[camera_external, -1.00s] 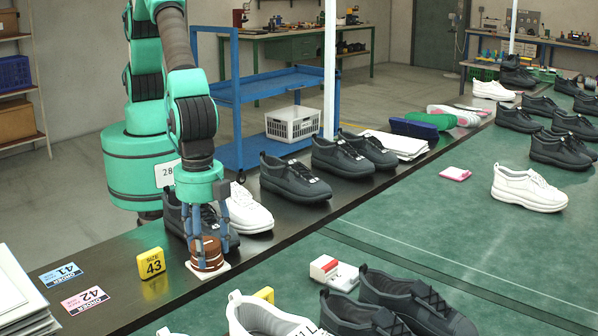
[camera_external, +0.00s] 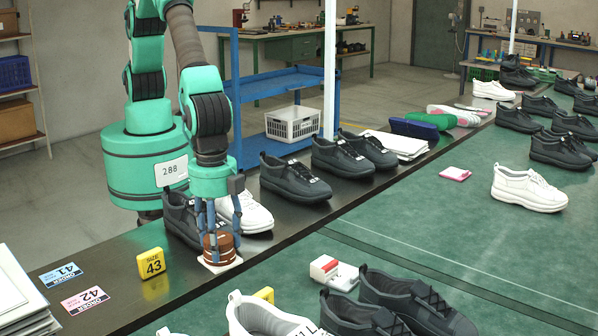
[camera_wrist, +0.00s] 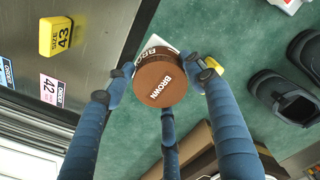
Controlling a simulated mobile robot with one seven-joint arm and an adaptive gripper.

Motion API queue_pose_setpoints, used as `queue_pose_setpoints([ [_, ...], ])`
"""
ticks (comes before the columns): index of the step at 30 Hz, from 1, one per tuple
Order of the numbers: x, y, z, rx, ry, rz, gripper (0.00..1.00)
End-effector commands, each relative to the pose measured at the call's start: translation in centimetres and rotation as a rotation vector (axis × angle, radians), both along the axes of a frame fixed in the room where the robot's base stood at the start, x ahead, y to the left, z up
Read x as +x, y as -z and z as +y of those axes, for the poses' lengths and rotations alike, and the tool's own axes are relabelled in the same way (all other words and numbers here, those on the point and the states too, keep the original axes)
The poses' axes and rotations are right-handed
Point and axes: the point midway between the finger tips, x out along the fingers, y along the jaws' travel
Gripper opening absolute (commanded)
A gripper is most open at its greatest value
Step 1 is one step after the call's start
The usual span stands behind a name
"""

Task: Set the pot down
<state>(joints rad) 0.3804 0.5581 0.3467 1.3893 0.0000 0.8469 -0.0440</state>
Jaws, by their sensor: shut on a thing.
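The pot is a round brown tub; in the external view the pot (camera_external: 222,250) is at the front of the dark bench strip, near the green surface. I cannot tell whether the pot's weight rests on anything.
A yellow SIZE 43 block (camera_external: 151,264) stands to the left, beside blue (camera_external: 62,275) and pink (camera_external: 85,299) cards. A dark shoe (camera_external: 180,220) and a white shoe (camera_external: 250,213) are close behind my gripper. A red-and-white item (camera_external: 333,272) lies to the right on green.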

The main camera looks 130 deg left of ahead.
Motion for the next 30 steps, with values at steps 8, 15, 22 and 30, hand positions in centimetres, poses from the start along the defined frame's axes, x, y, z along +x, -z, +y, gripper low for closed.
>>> queue_pose_setpoints([
  [8,0.3,-0.5,7.5,-0.001,-0.06,-0.002,0.0],
  [15,-0.1,-0.5,12.8,-0.001,-0.101,-0.002,0.0],
  [22,-0.3,-0.4,14.7,-0.001,-0.116,-0.002,0.0],
  [30,-0.3,-0.4,14.7,-0.001,-0.116,-0.002,0.0],
])
